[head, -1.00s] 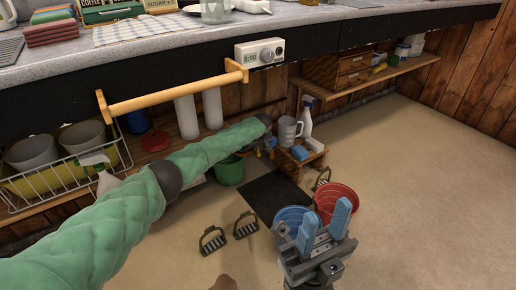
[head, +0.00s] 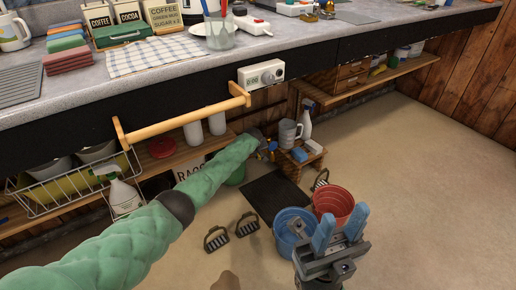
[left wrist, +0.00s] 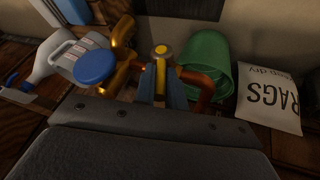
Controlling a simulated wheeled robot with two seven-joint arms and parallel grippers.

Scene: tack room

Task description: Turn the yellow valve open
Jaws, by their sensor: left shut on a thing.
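The yellow valve (left wrist: 161,52) shows in the left wrist view, its handle between the fingers of my left gripper (left wrist: 161,92). The gripper is shut on it, and the fingers hide part of the handle. Copper pipe (left wrist: 203,84) and brass fittings (left wrist: 121,62) lie around it, with a round blue knob (left wrist: 95,66) to the left. In the head view my left gripper (head: 262,148) is low under the counter, and the arm hides most of the valve. My right gripper (head: 339,234) is open and empty above the floor, in front of the buckets.
A grey jug (head: 288,134) and spray bottle (head: 305,124) stand nearby. Blue (head: 288,222) and red (head: 333,202) buckets and stirrups are on the floor. The right floor is clear.

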